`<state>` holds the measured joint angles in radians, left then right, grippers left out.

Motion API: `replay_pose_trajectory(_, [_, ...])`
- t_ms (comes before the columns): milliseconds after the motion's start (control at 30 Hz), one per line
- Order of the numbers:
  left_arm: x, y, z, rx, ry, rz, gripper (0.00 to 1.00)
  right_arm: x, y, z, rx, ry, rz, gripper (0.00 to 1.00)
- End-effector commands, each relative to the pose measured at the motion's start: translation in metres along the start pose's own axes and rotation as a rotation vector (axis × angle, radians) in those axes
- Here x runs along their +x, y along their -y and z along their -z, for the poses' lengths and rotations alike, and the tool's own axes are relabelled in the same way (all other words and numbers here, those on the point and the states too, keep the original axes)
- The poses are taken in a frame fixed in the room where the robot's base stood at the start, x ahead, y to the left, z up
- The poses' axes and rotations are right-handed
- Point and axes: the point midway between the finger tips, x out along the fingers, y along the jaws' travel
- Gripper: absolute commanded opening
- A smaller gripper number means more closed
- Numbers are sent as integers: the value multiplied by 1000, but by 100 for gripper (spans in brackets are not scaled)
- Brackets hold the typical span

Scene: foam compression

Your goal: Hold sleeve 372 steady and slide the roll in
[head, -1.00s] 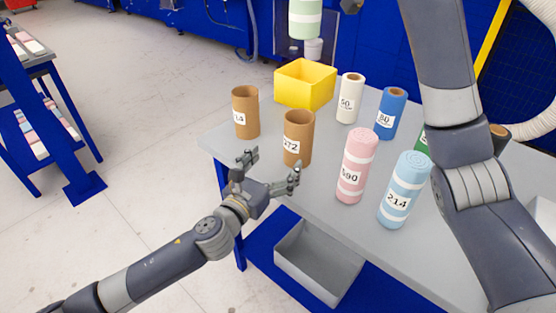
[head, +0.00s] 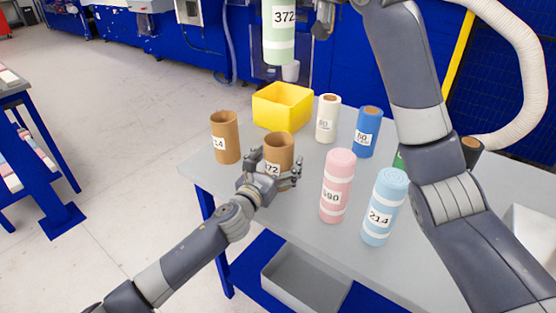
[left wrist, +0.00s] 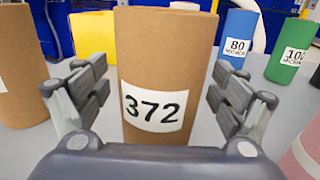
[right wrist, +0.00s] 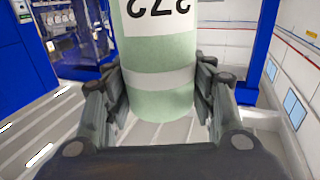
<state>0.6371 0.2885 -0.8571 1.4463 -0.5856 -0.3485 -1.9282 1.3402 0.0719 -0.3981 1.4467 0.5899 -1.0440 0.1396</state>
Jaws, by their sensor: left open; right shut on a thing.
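Sleeve 372 (head: 278,150) is a brown cardboard tube with an open top, upright on the grey table. In the left wrist view the sleeve (left wrist: 160,65) stands between the two fingers. My left gripper (head: 272,172) is open around it, with gaps showing on both sides. The roll (head: 279,45) is pale green with white bands and a 372 label.
Another brown sleeve (head: 225,138) stands left of sleeve 372. A yellow bin (head: 283,105) is behind it. White (head: 328,118) and blue (head: 367,132) rolls stand to the right. Pink roll 590 (head: 337,187) and light blue roll 214 (head: 384,208) stand nearer. A grey tray (head: 300,278) is below.

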Motion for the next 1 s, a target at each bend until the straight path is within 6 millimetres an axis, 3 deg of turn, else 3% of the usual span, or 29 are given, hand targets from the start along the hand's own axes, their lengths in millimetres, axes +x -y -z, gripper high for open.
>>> replay_pose_trajectory(233, [0,0,0,0,0,1,89,0,0,0,0,-1,0,21])
replay_pose_trajectory(467, [0,0,0,0,0,0,39,0,0,0,0,-1,0,21])
replay_pose_trajectory(667, [0,0,0,-1,0,0,39,1,0,-5,1,1,0,21])
replay_pose_trajectory(767, [0,0,0,-1,0,0,39,3,-2,-24,3,3,1,21])
replay_pose_trajectory(1000, [0,0,0,-1,0,0,39,4,-3,-96,3,4,1,21])
